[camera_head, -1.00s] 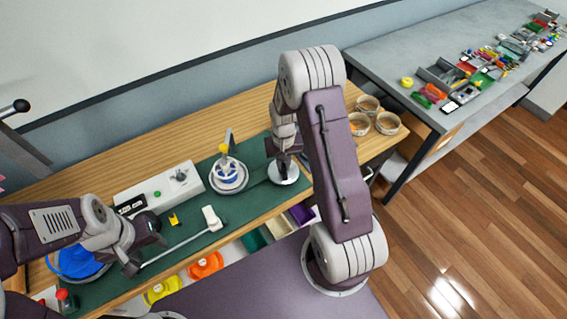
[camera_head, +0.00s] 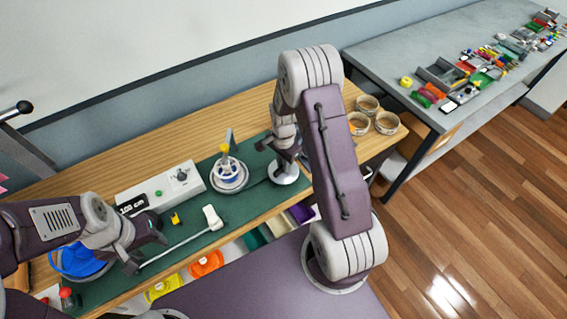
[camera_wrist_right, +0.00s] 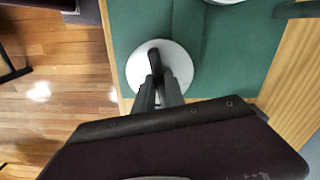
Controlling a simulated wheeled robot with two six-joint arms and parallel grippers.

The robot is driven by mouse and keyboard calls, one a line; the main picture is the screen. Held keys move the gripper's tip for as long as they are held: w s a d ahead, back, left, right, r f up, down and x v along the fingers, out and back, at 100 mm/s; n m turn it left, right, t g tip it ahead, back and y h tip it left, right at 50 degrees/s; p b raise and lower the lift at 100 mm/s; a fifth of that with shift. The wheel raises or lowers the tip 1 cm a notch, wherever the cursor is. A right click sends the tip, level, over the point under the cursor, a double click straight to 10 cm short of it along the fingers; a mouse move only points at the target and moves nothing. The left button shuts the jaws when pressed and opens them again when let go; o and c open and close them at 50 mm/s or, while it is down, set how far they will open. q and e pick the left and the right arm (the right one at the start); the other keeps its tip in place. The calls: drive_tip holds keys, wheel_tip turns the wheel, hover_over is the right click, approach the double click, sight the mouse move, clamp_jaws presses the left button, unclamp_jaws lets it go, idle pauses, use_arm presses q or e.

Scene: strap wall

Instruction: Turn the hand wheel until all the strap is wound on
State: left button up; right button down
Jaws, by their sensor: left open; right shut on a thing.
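My right gripper (camera_wrist_right: 158,88) is shut on a dark upright handle (camera_wrist_right: 154,58) over a white round disc (camera_wrist_right: 178,57). The disc also shows in the head view (camera_head: 285,177), at the right end of the green mat; I cannot tell whether it is the hand wheel. Left of it stands a white round base with a blue ringed part (camera_head: 229,174) and a yellow knob on top. My left gripper (camera_head: 146,254) is open near a thin white rod.
A white box (camera_head: 182,186) with a dial and a display reading about 100 cm stands behind the mat. The rod ends in a white block (camera_head: 212,217). Tape rolls (camera_head: 386,123) stand at right.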

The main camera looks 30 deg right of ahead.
drive_tip(key=m, duration=0.4)
drive_tip(key=shift+m, duration=0.3)
drive_tip(key=m, duration=0.3)
drive_tip(key=shift+m, duration=0.3)
drive_tip(key=m, duration=0.4)
drive_tip(key=shift+p, duration=0.35)
drive_tip(key=shift+m, duration=2)
drive_tip(key=c, duration=1.4)
unclamp_jaws()
wheel_tip(320, 180, up, 9)
drive_tip(key=shift+b, duration=0.55)
